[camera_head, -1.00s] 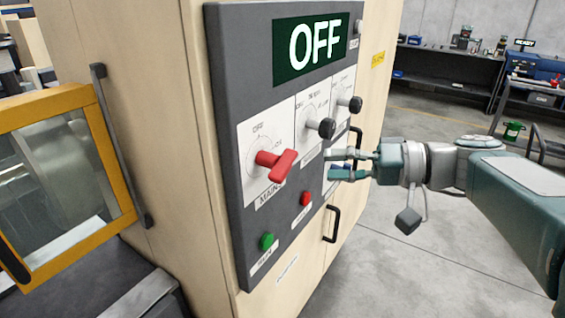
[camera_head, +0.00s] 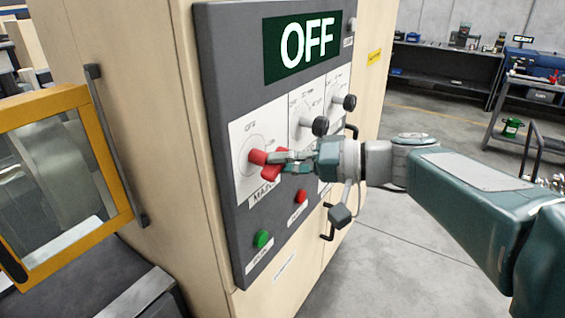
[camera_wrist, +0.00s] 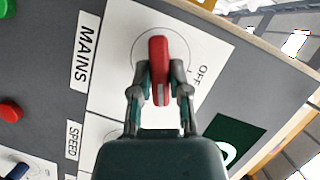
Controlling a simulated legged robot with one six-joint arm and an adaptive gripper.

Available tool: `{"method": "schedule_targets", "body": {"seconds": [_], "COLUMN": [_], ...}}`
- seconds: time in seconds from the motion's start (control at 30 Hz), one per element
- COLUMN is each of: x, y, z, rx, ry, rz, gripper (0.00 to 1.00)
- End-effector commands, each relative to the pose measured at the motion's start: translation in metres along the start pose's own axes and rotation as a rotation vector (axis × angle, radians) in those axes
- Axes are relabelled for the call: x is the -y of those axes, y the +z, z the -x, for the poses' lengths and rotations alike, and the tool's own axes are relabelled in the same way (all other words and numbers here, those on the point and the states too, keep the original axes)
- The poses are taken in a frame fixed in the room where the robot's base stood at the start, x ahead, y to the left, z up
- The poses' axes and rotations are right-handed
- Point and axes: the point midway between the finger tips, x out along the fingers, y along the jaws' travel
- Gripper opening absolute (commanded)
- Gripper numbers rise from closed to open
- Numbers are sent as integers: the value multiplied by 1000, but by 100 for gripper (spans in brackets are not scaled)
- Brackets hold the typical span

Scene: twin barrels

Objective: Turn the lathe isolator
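The red MAINS isolator handle (camera_head: 257,157) stands out from a white dial plate (camera_head: 243,180) on the grey panel. In the wrist view the handle (camera_wrist: 158,58) points along the view, with its dial circle around it and the OFF mark (camera_wrist: 202,75) to its right. My gripper (camera_head: 277,160) is at the handle, coming from the right. In the wrist view its two fingers (camera_wrist: 160,75) lie close along both sides of the handle and appear shut on it. The display (camera_head: 303,47) reads OFF. Part of the handle is hidden by the fingers in the head view.
Two black knobs (camera_head: 320,126) (camera_head: 349,103) sit right of the handle, close above my gripper. A red button (camera_head: 301,197) and a green button (camera_head: 262,239) sit below. A yellow-framed door (camera_head: 62,180) is at left. Open floor lies right of the cabinet.

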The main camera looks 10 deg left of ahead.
Motion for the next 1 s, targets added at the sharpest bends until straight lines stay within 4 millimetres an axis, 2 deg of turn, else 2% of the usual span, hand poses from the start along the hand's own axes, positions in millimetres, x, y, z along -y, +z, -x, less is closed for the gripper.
{"method": "schedule_targets", "body": {"seconds": [0.27, 0.5, 0.63, 0.97, 1.0], "x": [-3, -4, -3, -3, -3], "y": [2, 2, 2, 2, 2], "z": [-9, -14, -16, -20, -20], "rx": [8, 7, 7, 6, 6], "ry": [-14, -112, -147, -154, -153], "rz": [-52, -304, -392, -414, -414], "gripper": [0, 0, 0, 0, 32]}}
